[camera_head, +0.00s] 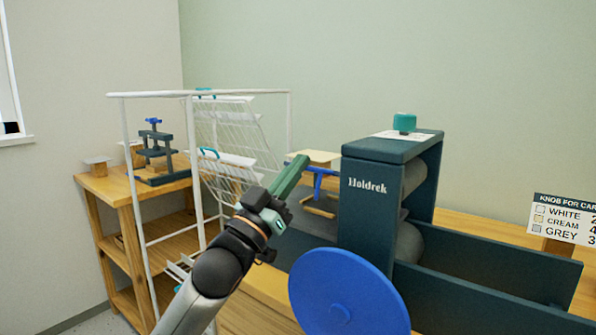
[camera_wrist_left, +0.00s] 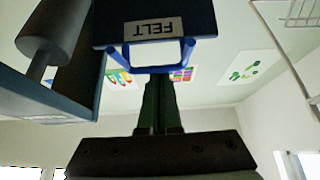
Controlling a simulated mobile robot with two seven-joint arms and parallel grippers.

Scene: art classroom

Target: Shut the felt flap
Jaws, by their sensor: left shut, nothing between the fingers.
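The felt flap is a dark blue panel (camera_wrist_left: 120,17) labelled FELT, at the top of the left wrist view, with a blue bar handle (camera_wrist_left: 188,52). In the head view the blue handle (camera_head: 320,180) shows just left of the dark Holdrek press (camera_head: 365,225); the press hides most of the flap. My left gripper (camera_head: 302,160) reaches up beside the handle with its green fingers shut and empty. In the left wrist view the shut fingertips (camera_wrist_left: 160,76) are close to the handle bar; I cannot tell whether they touch. My right gripper is out of view.
A large blue wheel (camera_head: 345,292) stands at the press's front. A white wire rack (camera_head: 191,165) stands left of my arm. A wooden shelf (camera_head: 120,188) holds a small dark screw press (camera_head: 160,160). A knob sign (camera_head: 566,218) is at right.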

